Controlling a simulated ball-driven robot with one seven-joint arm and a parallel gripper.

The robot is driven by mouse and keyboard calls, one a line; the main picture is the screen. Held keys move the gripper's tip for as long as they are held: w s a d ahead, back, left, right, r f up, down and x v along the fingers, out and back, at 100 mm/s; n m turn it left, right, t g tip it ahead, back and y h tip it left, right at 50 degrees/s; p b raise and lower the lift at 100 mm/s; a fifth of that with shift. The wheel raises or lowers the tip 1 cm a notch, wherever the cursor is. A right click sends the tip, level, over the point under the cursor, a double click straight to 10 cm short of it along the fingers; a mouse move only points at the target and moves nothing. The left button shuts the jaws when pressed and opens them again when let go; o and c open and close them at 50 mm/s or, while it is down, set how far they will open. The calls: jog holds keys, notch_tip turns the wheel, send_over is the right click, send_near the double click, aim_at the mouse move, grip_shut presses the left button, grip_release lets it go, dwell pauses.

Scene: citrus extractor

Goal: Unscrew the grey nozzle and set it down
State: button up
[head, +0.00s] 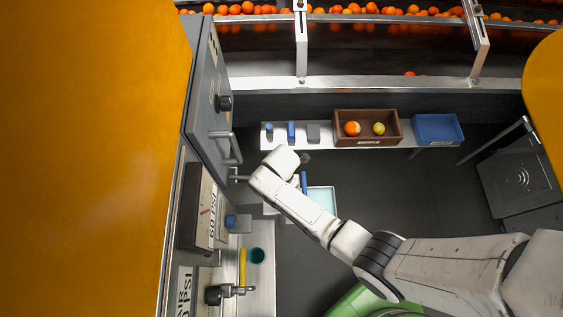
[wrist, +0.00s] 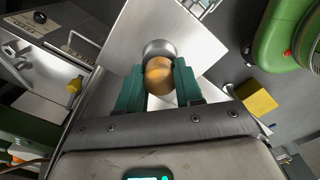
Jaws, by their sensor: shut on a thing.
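My gripper (wrist: 159,78) shows in the wrist view with two teal fingers shut on the grey nozzle (wrist: 159,47). The nozzle has a round grey rim, and a brass-coloured rounded part sits between the fingers. A pale flat metal plate (wrist: 122,40) lies behind it. I cannot tell whether the nozzle touches the plate or is still joined to anything. In the head view my wrist is beside the grey cabinet door, and my arm hides the fingers and most of what they hold.
A pale shelf (head: 359,148) at the back holds small blue and grey blocks, a brown crate (head: 341,139) with two fruits and a blue bin (head: 437,142). A light-blue tray (head: 323,195) lies beside my arm.

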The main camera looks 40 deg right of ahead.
jog(key=shift+n, duration=0.8)
jog(key=shift+n, duration=0.8)
jog(key=shift+n, duration=0.5)
jog(key=shift+r, duration=2.25)
